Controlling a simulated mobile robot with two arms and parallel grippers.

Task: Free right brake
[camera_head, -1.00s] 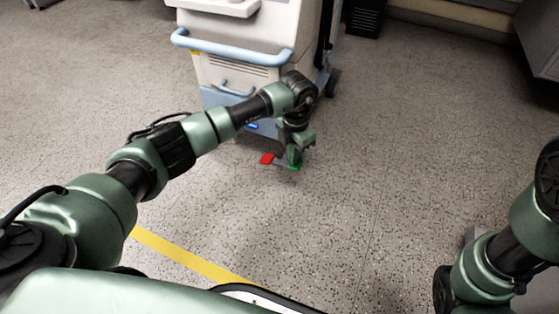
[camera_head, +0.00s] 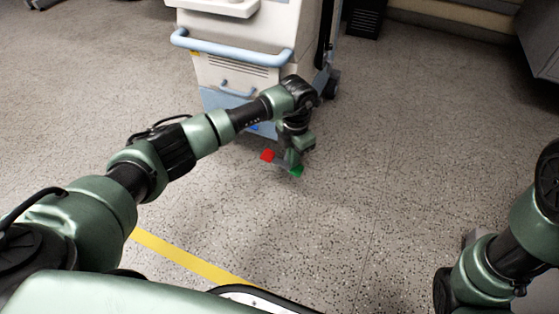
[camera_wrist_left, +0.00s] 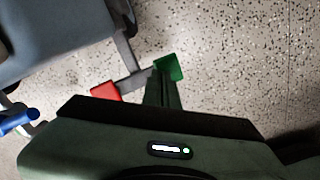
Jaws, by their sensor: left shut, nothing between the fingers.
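The right brake is a pedal with a red end (camera_head: 267,156) and a green end (camera_head: 297,171), low at the front right of the white and blue cart (camera_head: 245,60). In the left wrist view the red pad (camera_wrist_left: 105,92) and the green pad (camera_wrist_left: 169,68) sit at the two sides of a grey bar. My left gripper (camera_head: 293,163) points down and is shut and empty, with its tip at the green pad. Whether it touches the pad I cannot tell. My right gripper is out of view; only part of my right arm shows.
A blue handle (camera_head: 230,48) runs across the cart's front. A blue piece (camera_wrist_left: 18,122) shows at the left in the left wrist view. A yellow line (camera_head: 190,258) crosses the floor. The speckled floor right of the cart is clear.

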